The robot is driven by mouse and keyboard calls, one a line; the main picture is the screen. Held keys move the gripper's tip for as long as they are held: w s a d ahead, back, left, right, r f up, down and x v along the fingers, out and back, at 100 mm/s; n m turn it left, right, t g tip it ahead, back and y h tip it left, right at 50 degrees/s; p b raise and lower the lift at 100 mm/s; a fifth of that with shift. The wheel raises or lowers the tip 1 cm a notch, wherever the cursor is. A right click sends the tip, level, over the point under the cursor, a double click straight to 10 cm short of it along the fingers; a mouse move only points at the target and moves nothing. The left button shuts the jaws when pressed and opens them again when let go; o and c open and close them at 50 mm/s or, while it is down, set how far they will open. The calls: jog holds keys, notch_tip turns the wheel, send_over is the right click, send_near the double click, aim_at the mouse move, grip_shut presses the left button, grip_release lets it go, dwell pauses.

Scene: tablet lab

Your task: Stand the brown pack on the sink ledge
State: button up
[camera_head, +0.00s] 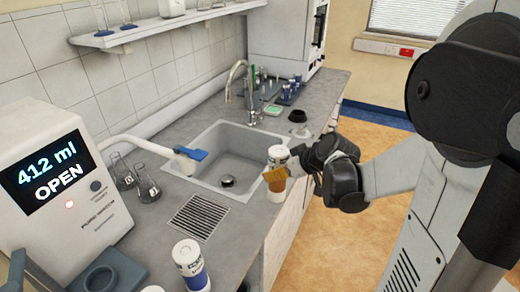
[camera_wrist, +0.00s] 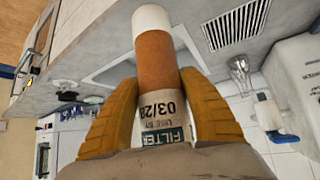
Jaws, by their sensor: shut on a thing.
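The brown pack (camera_head: 278,155) is an upright cylinder with a pale printed label, a brown band and a white end. My gripper (camera_head: 276,180) is shut around it, with an orange-brown finger covering part of its side. In the wrist view the pack (camera_wrist: 157,60) lies between both orange fingers (camera_wrist: 160,105), its label reading FILTER and 03/28. The sink (camera_head: 240,150) is a grey basin set in the counter. Its ledge (camera_head: 246,194) is the strip by the front edge. The pack overlaps this edge in the head view; I cannot tell whether it touches.
A white and blue canister (camera_head: 190,265) stands on the near counter. A drain grate (camera_head: 197,217) lies left of the sink. Glass flasks (camera_head: 146,182) and a dispenser reading 412 ml OPEN (camera_head: 60,190) stand farther left. A tap (camera_head: 238,85) rises behind the basin. A black-topped item (camera_head: 298,117) stands beyond it.

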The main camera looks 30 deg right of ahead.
jog(key=d+r+n+y+p, duration=0.2)
jog(key=d+r, duration=0.3)
jog(key=d, duration=0.3)
jog(key=d+f+b+x, duration=0.1)
jog(key=b+x, duration=0.3)
jog(key=x, duration=1.1)
jog(key=shift+d+g+b, duration=0.3)
jog(key=shift+b, duration=0.05)
jog(key=o, duration=1.4)
jog(key=shift+f, duration=0.1)
